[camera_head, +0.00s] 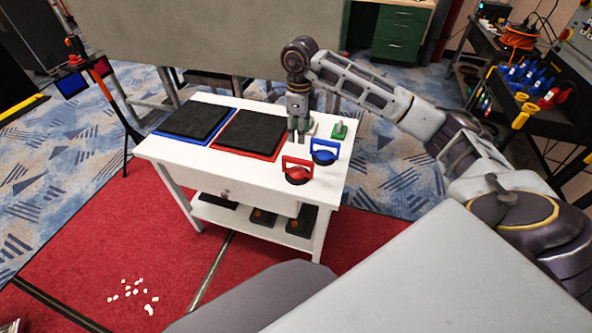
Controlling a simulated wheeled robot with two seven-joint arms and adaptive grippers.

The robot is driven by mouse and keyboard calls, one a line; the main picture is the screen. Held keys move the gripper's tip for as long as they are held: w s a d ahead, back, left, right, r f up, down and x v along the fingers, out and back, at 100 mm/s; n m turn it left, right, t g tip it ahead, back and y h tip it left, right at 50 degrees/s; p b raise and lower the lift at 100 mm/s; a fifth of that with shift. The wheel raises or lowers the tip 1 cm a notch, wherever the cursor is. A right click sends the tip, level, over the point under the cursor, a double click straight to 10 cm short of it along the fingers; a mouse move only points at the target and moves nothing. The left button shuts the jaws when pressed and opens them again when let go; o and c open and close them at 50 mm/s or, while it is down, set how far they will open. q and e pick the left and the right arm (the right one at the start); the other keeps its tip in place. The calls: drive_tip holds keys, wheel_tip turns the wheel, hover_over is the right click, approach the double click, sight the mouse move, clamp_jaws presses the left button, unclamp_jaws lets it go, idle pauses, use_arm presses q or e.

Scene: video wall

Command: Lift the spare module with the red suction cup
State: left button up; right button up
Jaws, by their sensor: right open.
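The red suction cup (297,171) stands at the front right of a white table (265,176), its handle up. A blue suction cup (324,152) stands just behind it to the right. Two flat black modules lie on the table: one on a blue mat (163,134) at left, one on a red mat (270,158) in the middle. I cannot tell which is the spare module. My right gripper (296,137) points down, open and empty, behind the red suction cup and beside the module on the red mat. My left gripper is out of view.
A small green item (339,131) and a pale item partly hidden by my right gripper are at the table's right back. The lower shelf (250,222) holds several dark items. A light stand (112,95) is at left; a tool bench (545,121) is at right.

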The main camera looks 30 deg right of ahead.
sight(298, 159)
drive_tip(key=shift+m, duration=0.3)
drive_tip(key=shift+f, duration=0.1)
drive_tip(key=shift+f, duration=4.25)
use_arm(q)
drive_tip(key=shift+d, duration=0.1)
use_arm(e)
drive_tip(key=shift+w+a+f, duration=0.1)
drive_tip(key=shift+f, duration=2.5)
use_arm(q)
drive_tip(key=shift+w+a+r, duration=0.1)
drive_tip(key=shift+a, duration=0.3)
